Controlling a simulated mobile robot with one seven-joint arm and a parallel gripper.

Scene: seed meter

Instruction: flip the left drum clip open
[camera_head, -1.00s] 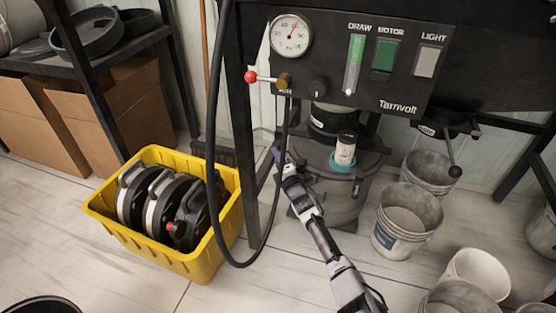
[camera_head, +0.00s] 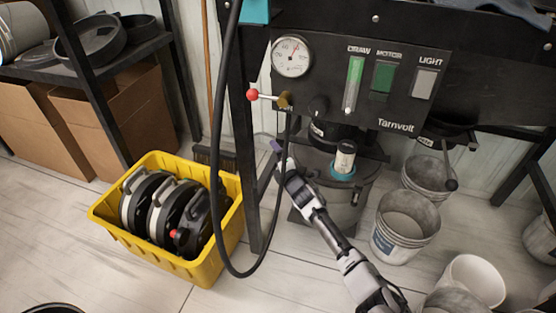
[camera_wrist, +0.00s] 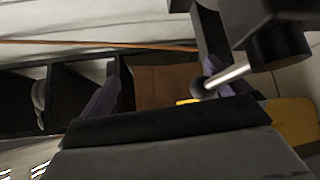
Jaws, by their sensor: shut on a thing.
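The left drum clip cannot be made out; my gripper and arm cover that side. The purple fingers show in the wrist view (camera_wrist: 160,90), with a gap visible between them. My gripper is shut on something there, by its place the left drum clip. In the wrist view a metal rod with a dark ball (camera_wrist: 225,77) lies close to the right finger.
A black hose (camera_head: 216,160) hangs just left of my gripper, beside the frame leg. A yellow crate (camera_head: 205,272) with dark round parts stands on the floor at left. Grey buckets (camera_head: 403,228) stand right of the drum. Open floor lies in front of the drum.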

